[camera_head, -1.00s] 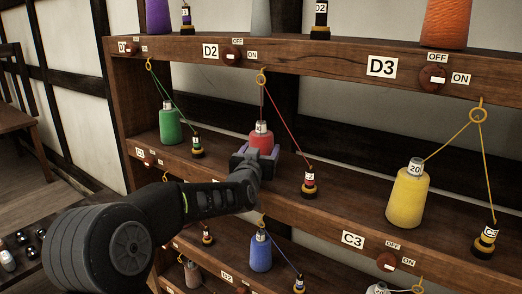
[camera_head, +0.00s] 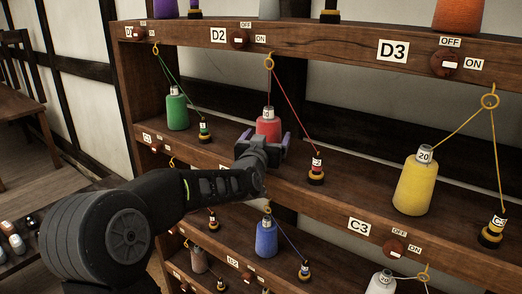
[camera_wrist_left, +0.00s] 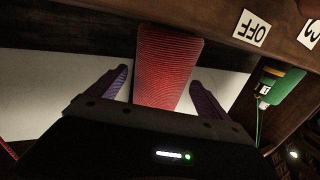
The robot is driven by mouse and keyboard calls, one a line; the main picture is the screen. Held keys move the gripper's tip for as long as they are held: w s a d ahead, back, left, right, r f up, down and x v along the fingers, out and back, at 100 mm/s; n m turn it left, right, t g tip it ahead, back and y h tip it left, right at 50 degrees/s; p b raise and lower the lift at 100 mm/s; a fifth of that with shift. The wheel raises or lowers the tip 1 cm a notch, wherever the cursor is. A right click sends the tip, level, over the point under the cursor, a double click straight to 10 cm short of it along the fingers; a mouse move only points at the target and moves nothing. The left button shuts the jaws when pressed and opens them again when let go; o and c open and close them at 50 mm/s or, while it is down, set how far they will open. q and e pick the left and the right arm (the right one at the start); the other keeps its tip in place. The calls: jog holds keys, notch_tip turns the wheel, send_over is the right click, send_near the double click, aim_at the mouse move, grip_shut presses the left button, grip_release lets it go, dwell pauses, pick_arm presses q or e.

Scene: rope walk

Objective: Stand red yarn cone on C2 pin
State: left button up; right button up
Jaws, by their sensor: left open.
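The red yarn cone (camera_head: 268,129) stands upright on the middle shelf, in the column below the D2 sign. Its base and any pin under it are hidden behind my left gripper. A red thread runs from its top to a hook above and down to a small bobbin (camera_head: 316,170). My left gripper (camera_head: 263,140) is open in front of the cone's lower part. In the left wrist view the red cone (camera_wrist_left: 167,68) shows between the two purple fingers (camera_wrist_left: 160,97), with gaps on both sides. My right gripper is not in view.
A green cone (camera_head: 177,110) stands to the left and a yellow cone (camera_head: 415,182) to the right on the same shelf. A blue cone (camera_head: 266,238) stands on the shelf below. The upper shelf board (camera_head: 320,42) with switches runs above the gripper.

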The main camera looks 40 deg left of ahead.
pick_arm(q)
jog(key=b+v, duration=0.2)
jog(key=v, duration=0.8)
jog(key=shift+s, duration=0.4)
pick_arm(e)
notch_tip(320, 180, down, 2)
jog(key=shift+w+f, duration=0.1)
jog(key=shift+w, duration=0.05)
pick_arm(q)
jog(key=shift+d, duration=0.15)
